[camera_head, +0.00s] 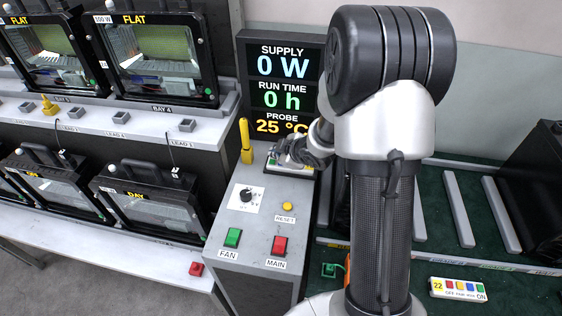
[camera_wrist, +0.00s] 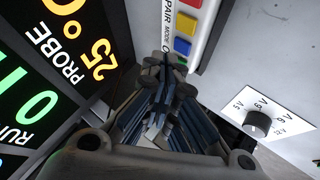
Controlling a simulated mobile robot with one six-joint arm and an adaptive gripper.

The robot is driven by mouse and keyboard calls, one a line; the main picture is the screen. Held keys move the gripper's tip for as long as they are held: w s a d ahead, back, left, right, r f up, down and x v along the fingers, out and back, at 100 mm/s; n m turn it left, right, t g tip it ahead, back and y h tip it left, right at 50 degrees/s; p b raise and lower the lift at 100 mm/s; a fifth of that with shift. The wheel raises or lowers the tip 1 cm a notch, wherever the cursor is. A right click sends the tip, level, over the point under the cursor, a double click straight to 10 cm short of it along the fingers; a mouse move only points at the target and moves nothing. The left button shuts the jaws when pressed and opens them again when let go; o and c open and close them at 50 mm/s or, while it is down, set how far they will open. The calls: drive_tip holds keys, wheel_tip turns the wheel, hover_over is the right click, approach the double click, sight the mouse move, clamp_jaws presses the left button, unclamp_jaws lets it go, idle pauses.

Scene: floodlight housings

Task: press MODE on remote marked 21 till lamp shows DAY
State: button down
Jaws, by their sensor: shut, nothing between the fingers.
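A white remote (camera_head: 270,168) lies on the grey console at the foot of the display, partly hidden by my gripper (camera_head: 282,157). In the wrist view the remote (camera_wrist: 208,25) shows red, yellow and blue buttons and the words PAIR and MODE; its number is out of sight. My gripper (camera_wrist: 170,70) is shut and empty, its tips at the remote near the blue button (camera_wrist: 183,46). I cannot tell whether they touch it. Two upper lamps (camera_head: 150,55) read FLAT; a lower lamp (camera_head: 150,208) reads DAY.
Another remote (camera_head: 458,289), marked 22, lies on the green surface at right. The console has a knob (camera_head: 246,195), a green FAN button (camera_head: 233,237), a red MAIN button (camera_head: 279,245) and a yellow RESET button (camera_head: 287,206). A yellow upright object (camera_head: 246,142) stands beside the gripper. The display (camera_head: 282,85) rises close behind.

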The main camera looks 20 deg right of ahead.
wheel_tip(320, 180, up, 5)
drive_tip(key=p, duration=0.4)
drive_tip(key=shift+p, duration=0.4)
drive_tip(key=shift+r, duration=0.1)
idle(0.3)
drive_tip(key=s+r+m+g+h, duration=0.1)
drive_tip(key=s+r+m+h, duration=0.15)
drive_tip(key=s+r, duration=0.35)
drive_tip(key=s+r+m+h, duration=0.1)
drive_tip(key=s+r+m, duration=0.25)
drive_tip(key=r, duration=0.55)
drive_tip(key=s+a+r+m+g+y, duration=0.1)
drive_tip(key=s+a, duration=0.4)
drive_tip(key=s, duration=0.6)
drive_tip(key=s+a+r+m+g+y, duration=0.1)
drive_tip(key=s+a, duration=0.4)
drive_tip(key=s, duration=0.7)
drive_tip(key=r+m+g, duration=0.1)
drive_tip(key=m, duration=0.1)
drive_tip(key=shift+a+r+m+g, duration=0.2)
drive_tip(key=shift+a+m+g, duration=0.1)
